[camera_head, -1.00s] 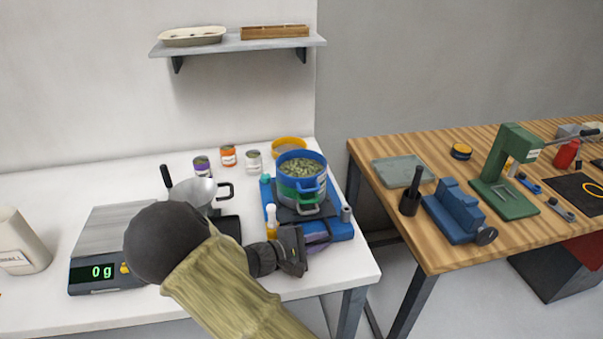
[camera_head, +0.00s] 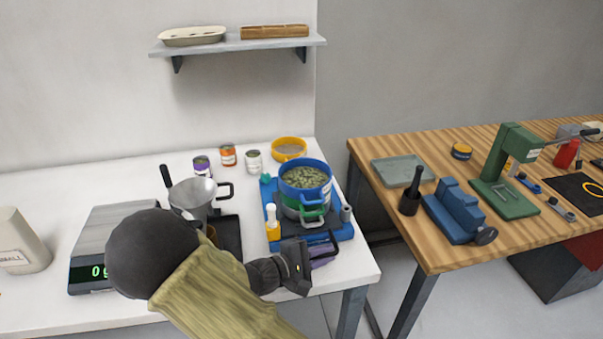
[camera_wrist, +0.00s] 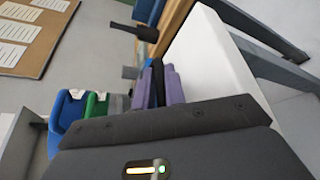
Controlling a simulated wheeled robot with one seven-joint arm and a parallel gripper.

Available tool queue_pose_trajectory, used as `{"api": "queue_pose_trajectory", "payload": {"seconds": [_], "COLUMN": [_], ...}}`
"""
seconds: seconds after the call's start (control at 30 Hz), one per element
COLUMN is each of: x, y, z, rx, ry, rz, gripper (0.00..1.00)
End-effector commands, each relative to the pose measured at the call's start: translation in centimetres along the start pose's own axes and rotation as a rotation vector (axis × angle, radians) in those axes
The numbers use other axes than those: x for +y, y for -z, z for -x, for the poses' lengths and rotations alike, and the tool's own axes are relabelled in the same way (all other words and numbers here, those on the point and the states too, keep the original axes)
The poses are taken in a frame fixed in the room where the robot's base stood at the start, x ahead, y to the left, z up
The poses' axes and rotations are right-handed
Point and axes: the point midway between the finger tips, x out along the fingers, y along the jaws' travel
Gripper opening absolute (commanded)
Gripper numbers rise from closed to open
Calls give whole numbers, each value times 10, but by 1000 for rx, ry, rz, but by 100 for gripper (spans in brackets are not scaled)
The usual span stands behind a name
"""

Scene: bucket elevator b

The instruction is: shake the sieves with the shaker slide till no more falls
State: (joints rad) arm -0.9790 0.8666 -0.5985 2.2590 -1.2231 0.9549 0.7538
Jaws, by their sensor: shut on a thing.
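The sieve stack stands on the shaker slide, a blue base (camera_head: 342,232) near the table's right end. Its top blue sieve (camera_head: 305,194) holds greenish-grey pieces; a green sieve (camera_head: 290,204) sits below, and a metal part is under that. The lower sieves' contents are hidden. My gripper (camera_head: 322,254) is at the slide's near side, its purple fingers shut on the slide's dark handle (camera_head: 322,241). In the wrist view the fingers (camera_wrist: 164,86) close around the dark bar, with the blue sieve (camera_wrist: 66,112) and green sieve (camera_wrist: 97,105) to the left.
A yellow sieve or bowl (camera_head: 289,149) and several small labelled cans stand behind the stack. A small white-and-yellow bottle (camera_head: 272,224) stands close to the slide. A wooden bench (camera_head: 440,245) is right.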

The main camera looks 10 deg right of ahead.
Motion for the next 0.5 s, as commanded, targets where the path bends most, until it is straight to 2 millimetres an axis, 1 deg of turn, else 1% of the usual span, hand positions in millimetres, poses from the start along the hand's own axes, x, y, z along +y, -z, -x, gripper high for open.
{"api": "queue_pose_trajectory", "payload": {"seconds": [0.03,0.13,0.5], "x": [-2,0,16], "y": [2,4,26], "z": [0,-1,-10], "rx": [6,5,5], "ry": [5,6,6], "rz": [1,0,-1], "gripper": [0,0,0]}}
